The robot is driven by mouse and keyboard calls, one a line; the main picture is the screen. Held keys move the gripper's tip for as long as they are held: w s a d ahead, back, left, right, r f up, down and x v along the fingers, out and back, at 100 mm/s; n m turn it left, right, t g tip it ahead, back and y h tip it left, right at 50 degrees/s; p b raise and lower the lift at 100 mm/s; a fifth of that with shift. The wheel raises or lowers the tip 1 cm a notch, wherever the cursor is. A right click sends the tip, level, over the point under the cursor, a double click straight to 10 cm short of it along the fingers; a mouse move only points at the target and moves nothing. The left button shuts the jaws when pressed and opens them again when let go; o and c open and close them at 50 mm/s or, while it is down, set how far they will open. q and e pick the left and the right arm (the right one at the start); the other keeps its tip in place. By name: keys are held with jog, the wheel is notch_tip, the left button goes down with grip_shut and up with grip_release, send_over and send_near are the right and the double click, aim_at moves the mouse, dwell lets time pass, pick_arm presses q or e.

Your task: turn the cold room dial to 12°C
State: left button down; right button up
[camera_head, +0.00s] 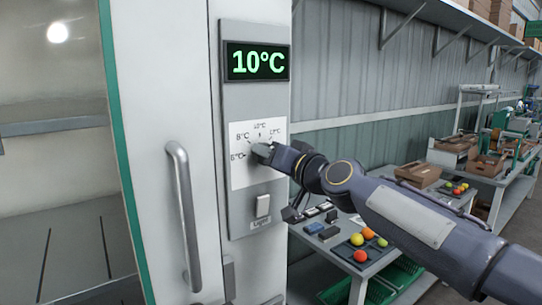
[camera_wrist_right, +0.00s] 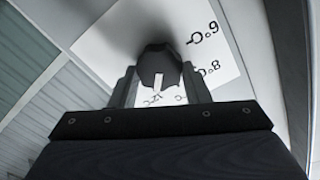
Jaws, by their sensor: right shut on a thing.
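The cold room panel (camera_head: 235,100) has a green display (camera_head: 257,63) reading 10°C. Below it is a white scale plate (camera_head: 240,175) with temperature marks; 6°C and 8°C show on the left, others above and to the right. The dark dial (camera_wrist_right: 158,64) shows in the right wrist view with a white pointer mark on it. My right gripper (camera_head: 267,152) is shut on the dial, one finger on each side, and hides most of it in the head view. The right gripper (camera_wrist_right: 158,86) also shows in the wrist view. My left gripper is not in view.
A light switch (camera_head: 263,206) sits below the dial. The cold room door with its vertical handle (camera_head: 183,215) is to the left.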

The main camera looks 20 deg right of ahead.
dwell(0.3)
jog(key=o, duration=1)
jog(key=shift+c, duration=0.2)
jog(key=b+v, duration=0.3)
jog(key=v, duration=0.5)
